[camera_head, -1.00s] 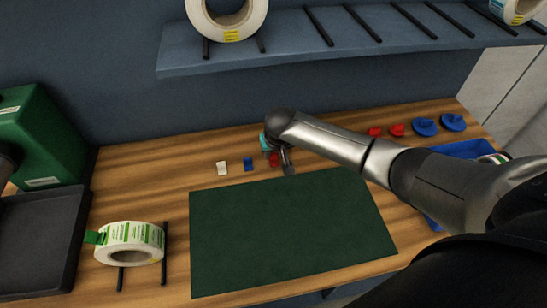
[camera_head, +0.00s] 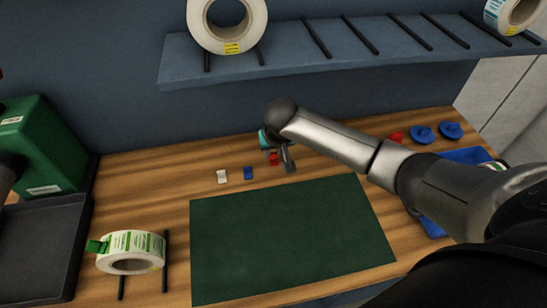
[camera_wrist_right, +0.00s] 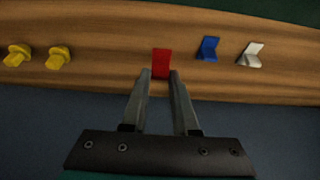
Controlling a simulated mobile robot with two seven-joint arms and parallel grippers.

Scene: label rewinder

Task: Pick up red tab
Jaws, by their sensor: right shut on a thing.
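The red tab (camera_head: 274,158) is between the fingers of my right gripper (camera_head: 286,163), over the back part of the wooden bench. In the right wrist view, the red tab (camera_wrist_right: 161,62) is pinched at the fingertips of the right gripper (camera_wrist_right: 160,76). It appears to be slightly above the wood. The gripper and arm partly cover it in the head view. My left gripper is not seen clearly in either view.
A blue tab (camera_head: 248,173) and a white tab (camera_head: 222,176) lie left of it. A green mat (camera_head: 290,240) lies in front. A label roll (camera_head: 131,250) stands at front left. A shelf (camera_head: 290,50) overhangs the back. Yellow knobs (camera_wrist_right: 58,58) show in the wrist view.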

